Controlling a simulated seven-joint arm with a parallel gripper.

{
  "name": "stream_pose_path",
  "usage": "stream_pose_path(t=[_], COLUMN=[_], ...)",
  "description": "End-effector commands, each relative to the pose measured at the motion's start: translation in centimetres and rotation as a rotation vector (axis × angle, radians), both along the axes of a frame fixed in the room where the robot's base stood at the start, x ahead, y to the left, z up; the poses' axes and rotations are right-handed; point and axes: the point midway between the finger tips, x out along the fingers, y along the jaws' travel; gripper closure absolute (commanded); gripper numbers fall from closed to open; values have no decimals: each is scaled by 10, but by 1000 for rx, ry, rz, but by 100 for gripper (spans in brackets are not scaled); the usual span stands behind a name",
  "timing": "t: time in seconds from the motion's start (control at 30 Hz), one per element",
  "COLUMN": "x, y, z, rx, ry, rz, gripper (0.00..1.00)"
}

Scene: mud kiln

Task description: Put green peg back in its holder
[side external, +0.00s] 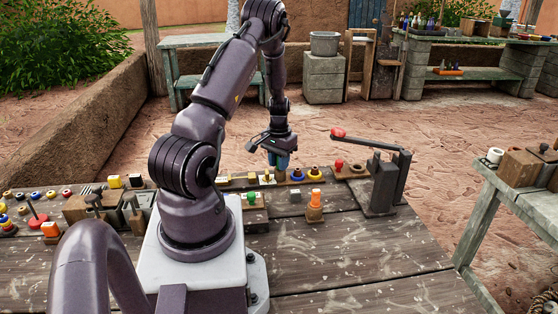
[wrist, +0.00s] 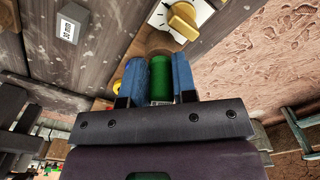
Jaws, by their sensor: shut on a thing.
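A green peg (wrist: 160,80) sits between the two blue fingers of my gripper (wrist: 160,72) in the wrist view; the gripper is shut on it. A round brown wooden piece (wrist: 157,42) shows just beyond the peg's end; I cannot tell whether it is the holder or whether the peg touches it. In the side view my gripper (side external: 281,162) points down over the far edge of the workbench, above a row of small wooden fixtures. The peg cannot be made out there.
A yellow knob on a white plate (wrist: 183,20) is close ahead in the wrist view. On the workbench (side external: 350,255), an orange-topped peg block (side external: 314,208) and a red-handled lever (side external: 384,180) stand to the right. The bench's front right is clear.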

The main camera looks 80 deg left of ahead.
Motion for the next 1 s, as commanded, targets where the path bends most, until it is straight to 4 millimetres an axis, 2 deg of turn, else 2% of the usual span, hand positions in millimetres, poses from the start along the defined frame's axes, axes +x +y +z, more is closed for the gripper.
stream_pose_path(t=[0.37,0.4,0.5,0.7,0.83,1.0], x=[0,0,0,0,0,0], y=[0,0,0,0,0,0], z=[-5,-5,-5,-5,-5,-5], rx=[0,0,0,0,0,0], ry=[0,0,0,0,0,0], rz=[0,0,0,0,0,0], gripper=[89,70,47,44,19,19])
